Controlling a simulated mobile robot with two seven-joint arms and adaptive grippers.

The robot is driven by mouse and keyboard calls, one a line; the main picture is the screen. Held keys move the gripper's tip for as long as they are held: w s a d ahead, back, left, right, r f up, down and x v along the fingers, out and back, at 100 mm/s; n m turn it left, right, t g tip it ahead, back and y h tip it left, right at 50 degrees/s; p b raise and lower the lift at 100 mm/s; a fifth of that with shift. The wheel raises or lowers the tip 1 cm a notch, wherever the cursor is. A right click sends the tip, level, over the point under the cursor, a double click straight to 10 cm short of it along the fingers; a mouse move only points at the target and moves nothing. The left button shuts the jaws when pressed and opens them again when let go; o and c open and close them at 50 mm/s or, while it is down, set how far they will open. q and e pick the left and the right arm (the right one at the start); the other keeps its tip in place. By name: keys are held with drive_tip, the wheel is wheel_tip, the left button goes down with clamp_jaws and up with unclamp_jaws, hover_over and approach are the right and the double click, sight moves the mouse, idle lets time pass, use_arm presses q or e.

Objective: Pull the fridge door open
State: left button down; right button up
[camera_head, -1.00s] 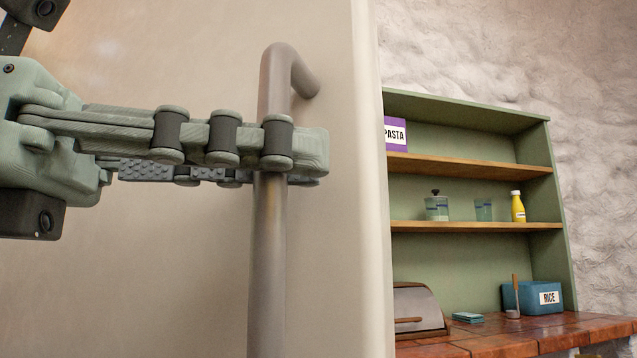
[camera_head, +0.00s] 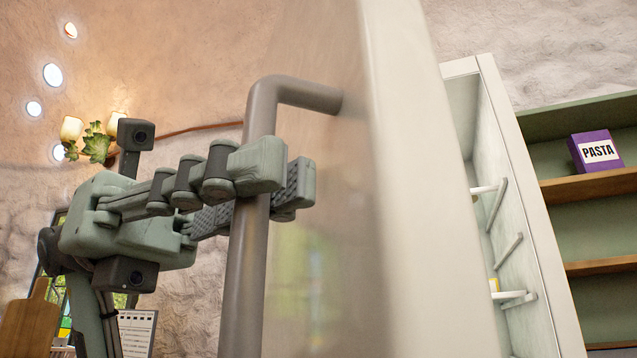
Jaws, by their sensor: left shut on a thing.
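The fridge door (camera_head: 330,230) stands ajar, swung out from the fridge body (camera_head: 520,190), and the pale interior shows to the right of the door's edge. A grey bar handle (camera_head: 243,270) is on the door's front. My left gripper (camera_head: 275,185) is shut on the handle near its upper bend, with one finger on each side of the bar. The handle's lower end is out of frame. My right gripper does not show.
Green shelves (camera_head: 590,225) with a purple pasta box (camera_head: 596,151) stand right of the fridge. White racks (camera_head: 495,200) show inside it. A wooden board (camera_head: 29,325) is at the lower left. A wall plant (camera_head: 96,142) hangs at the upper left.

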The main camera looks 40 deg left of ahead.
use_arm(q)
drive_tip(key=shift+s+a+r, duration=0.1)
drive_tip(key=shift+a+r, duration=0.05)
drive_tip(key=shift+r, duration=0.05)
drive_tip(key=c, duration=1.5)
unclamp_jaws()
drive_tip(key=shift+f, duration=0.15)
drive_tip(key=a, duration=0.4)
drive_tip(key=s+a, duration=0.1)
drive_tip(key=a, duration=0.6)
drive_tip(key=shift+s+a, duration=0.3)
drive_tip(key=shift+a, duration=0.1)
